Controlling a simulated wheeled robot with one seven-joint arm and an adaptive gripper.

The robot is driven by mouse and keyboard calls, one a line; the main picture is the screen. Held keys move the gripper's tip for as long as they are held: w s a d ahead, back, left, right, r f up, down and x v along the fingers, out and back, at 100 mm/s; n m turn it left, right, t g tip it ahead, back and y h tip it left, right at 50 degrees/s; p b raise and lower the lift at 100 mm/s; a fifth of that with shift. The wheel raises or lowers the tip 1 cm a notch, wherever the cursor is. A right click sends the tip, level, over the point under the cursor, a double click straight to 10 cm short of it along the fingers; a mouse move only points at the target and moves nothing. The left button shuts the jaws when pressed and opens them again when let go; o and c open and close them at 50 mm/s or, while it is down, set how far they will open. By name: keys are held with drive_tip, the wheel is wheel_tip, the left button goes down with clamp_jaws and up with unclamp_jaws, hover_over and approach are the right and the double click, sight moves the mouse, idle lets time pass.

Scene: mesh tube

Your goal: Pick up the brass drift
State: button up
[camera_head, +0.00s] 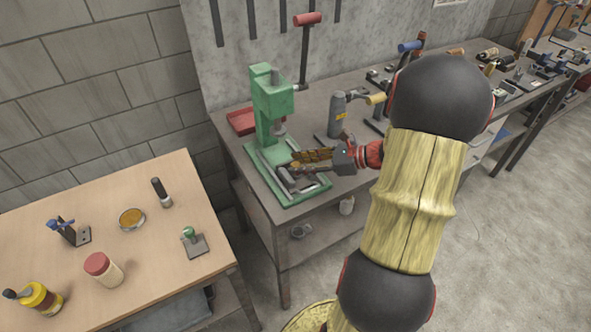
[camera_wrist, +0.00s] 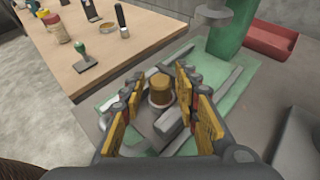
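The brass drift looks to be the short brass-coloured cylinder (camera_wrist: 160,82) in the wrist view. It stands upright in a pale ring on the grey plate of the green press. My gripper (camera_wrist: 159,92) is open, with yellow-and-dark fingers on either side of the cylinder. A gap shows between the cylinder and the fingers, and I see no clear contact. In the head view my gripper (camera_head: 308,162) is low over the press base, and the cylinder cannot be made out there.
The green press (camera_head: 270,105) rises behind my gripper, its ram overhead. A red tray (camera_head: 241,121) is behind it; a grey bottle-shaped tool (camera_head: 337,115) stands to the right. A separate wooden table (camera_head: 150,235) at left holds jars, a stamp and small tools.

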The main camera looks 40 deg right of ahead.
drive_tip(key=shift+c, duration=0.8)
clamp_jaws()
drive_tip(key=shift+r, duration=0.1)
